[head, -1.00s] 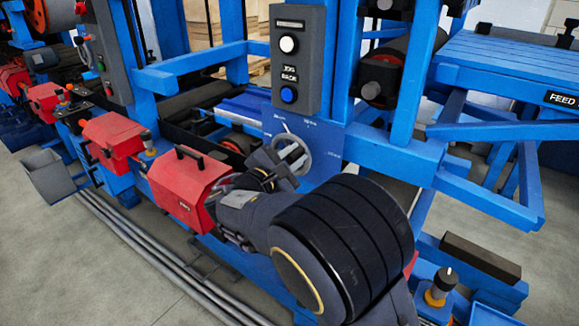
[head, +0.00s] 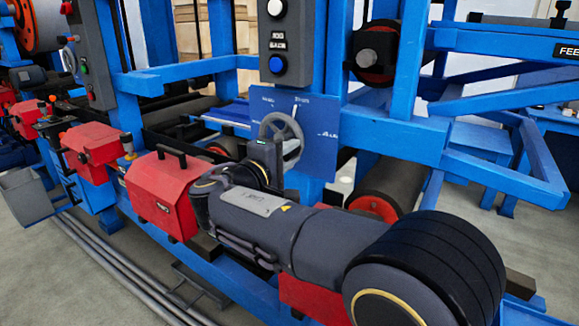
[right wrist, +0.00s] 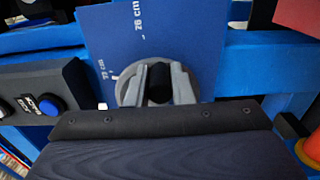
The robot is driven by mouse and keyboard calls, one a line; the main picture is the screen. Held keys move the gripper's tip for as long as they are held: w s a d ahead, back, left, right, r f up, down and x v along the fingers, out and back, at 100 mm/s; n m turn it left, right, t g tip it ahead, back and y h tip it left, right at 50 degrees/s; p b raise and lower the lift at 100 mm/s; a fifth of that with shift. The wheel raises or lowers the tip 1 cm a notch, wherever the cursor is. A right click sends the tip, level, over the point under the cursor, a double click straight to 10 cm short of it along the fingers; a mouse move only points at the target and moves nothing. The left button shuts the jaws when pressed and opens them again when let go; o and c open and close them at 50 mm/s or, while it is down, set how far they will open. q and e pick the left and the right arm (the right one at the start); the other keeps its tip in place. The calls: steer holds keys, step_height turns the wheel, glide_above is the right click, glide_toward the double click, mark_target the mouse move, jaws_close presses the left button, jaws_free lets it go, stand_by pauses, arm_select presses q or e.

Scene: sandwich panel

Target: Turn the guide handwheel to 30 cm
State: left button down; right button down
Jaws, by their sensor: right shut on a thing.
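The grey guide handwheel (head: 297,135) is mounted on a blue dial plate (head: 321,149) on the machine frame. White marks and cm labels lie around the wheel; in the head view they are too small to read surely. My right gripper (head: 265,146) is at the wheel's left side. In the right wrist view, the gripper (right wrist: 159,84) has its two fingers closed on either side of a black handle knob (right wrist: 159,90), in front of the wheel (right wrist: 126,88). The dial plate (right wrist: 185,45) shows rotated cm labels there. My left gripper is not in view.
A grey button box (head: 287,45) with a blue button hangs above the dial. Red boxes (head: 160,196) line the machine's front at left. A dark roller (head: 386,192) lies right of the dial. Blue frame beams surround the wheel.

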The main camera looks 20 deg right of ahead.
steer(key=shift+f+m+b, duration=0.4)
steer(key=shift+m+b, duration=0.3)
steer(key=shift+b, duration=0.1)
steer(key=c, duration=1.3)
jaws_free()
steer(key=shift+a, duration=0.1)
steer(key=v, duration=0.7)
steer(key=shift+s+a+p, duration=0.2)
steer(key=shift+a+p, duration=0.1)
